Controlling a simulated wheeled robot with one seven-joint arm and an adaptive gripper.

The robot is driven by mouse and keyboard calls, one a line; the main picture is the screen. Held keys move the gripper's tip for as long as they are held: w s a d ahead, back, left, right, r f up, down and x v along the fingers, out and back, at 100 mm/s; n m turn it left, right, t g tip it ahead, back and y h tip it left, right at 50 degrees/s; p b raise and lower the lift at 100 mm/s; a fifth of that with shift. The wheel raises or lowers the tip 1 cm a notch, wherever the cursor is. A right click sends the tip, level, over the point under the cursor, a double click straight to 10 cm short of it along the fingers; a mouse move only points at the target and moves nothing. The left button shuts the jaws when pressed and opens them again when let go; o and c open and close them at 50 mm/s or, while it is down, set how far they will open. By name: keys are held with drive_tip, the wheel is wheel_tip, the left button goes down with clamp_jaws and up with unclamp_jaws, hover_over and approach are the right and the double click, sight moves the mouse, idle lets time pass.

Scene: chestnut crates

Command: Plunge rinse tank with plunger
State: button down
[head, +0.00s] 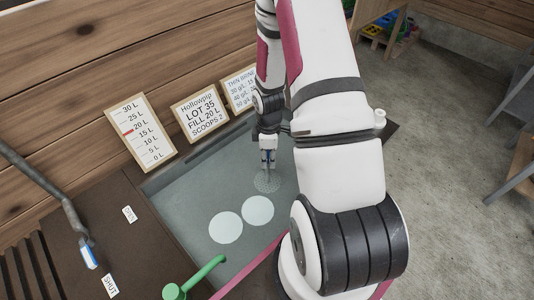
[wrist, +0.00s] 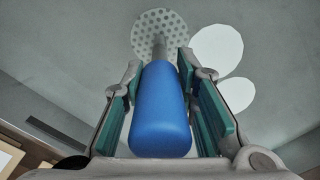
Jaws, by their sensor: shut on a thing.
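My gripper (head: 268,150) points down over the grey rinse tank (head: 185,195). It is shut on the blue handle of the plunger (head: 267,158). In the wrist view the blue handle (wrist: 160,110) sits between the two teal-padded fingers. A thin grey shaft runs from it to a round perforated disc (wrist: 160,32). In the head view the disc (head: 267,183) shows over the tank's grey surface, behind two white circles. I cannot tell how deep the disc is. Part of the tank is hidden behind my arm.
Two pale discs (head: 225,228) (head: 258,210) show in the tank. A level-scale sign (head: 140,132), a lot card (head: 200,114) and a brine card (head: 240,90) stand at the back. A green handle (head: 195,280) is at the front; a blue-tipped lever (head: 88,255) and OPEN and SHUT labels are left.

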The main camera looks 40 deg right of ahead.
drive_tip(key=shift+r+p, duration=1.55)
drive_tip(key=shift+r, duration=1.3)
drive_tip(key=shift+f+b, duration=1)
drive_tip(key=shift+f, duration=1.8)
drive_tip(key=shift+r+p, duration=1.5)
drive_tip(key=shift+r, duration=1.25)
drive_tip(key=shift+f+b, duration=1)
drive_tip(key=shift+f, duration=1.75)
drive_tip(key=shift+r+p, duration=0.35)
drive_tip(key=shift+r, duration=0.15)
drive_tip(key=shift+r+p, duration=1.05)
drive_tip(key=shift+r, duration=1.3)
wheel_tip(320, 180, up, 13)
drive_tip(key=p, duration=0.5)
